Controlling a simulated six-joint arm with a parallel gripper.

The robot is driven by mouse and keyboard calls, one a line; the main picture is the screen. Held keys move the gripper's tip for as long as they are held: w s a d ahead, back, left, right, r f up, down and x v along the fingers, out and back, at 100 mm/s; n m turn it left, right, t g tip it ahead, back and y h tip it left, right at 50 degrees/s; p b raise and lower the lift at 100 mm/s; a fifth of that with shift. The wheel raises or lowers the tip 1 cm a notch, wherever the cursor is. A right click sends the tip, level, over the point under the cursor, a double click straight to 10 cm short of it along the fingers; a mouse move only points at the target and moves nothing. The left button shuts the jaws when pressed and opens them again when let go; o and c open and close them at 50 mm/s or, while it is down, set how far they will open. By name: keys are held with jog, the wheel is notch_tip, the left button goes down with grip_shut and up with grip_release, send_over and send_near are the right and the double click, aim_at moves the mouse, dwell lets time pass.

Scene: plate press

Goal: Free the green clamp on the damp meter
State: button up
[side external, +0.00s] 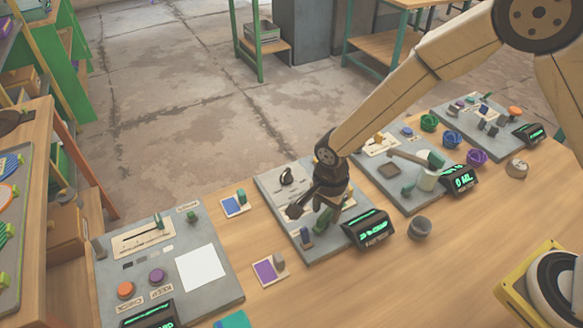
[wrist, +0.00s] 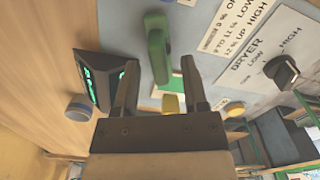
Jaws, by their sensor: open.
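The damp meter is a grey panel (side external: 268,187) with a lit green display (side external: 368,228), which also shows in the wrist view (wrist: 93,82). The green clamp (wrist: 157,50) is a green lever standing on the panel. In the side view the clamp (side external: 323,219) is partly hidden by my gripper. My gripper (side external: 312,208) is open above the panel, pointing down at the clamp. In the wrist view the clamp lies ahead of and between the two fingertips (wrist: 160,62), with no clear contact. A green and a yellow piece (wrist: 172,104) show between the fingers.
A black dryer knob (wrist: 284,70) and printed labels stand on the panel's other side. A blue-grey block (side external: 307,237) is near the clamp. Other panels stand left (side external: 222,240) and right. A grey round knob (side external: 419,228) and small colour cards (side external: 270,268) lie on the wooden table.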

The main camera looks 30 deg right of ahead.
jog(key=shift+f, duration=0.45)
grip_shut()
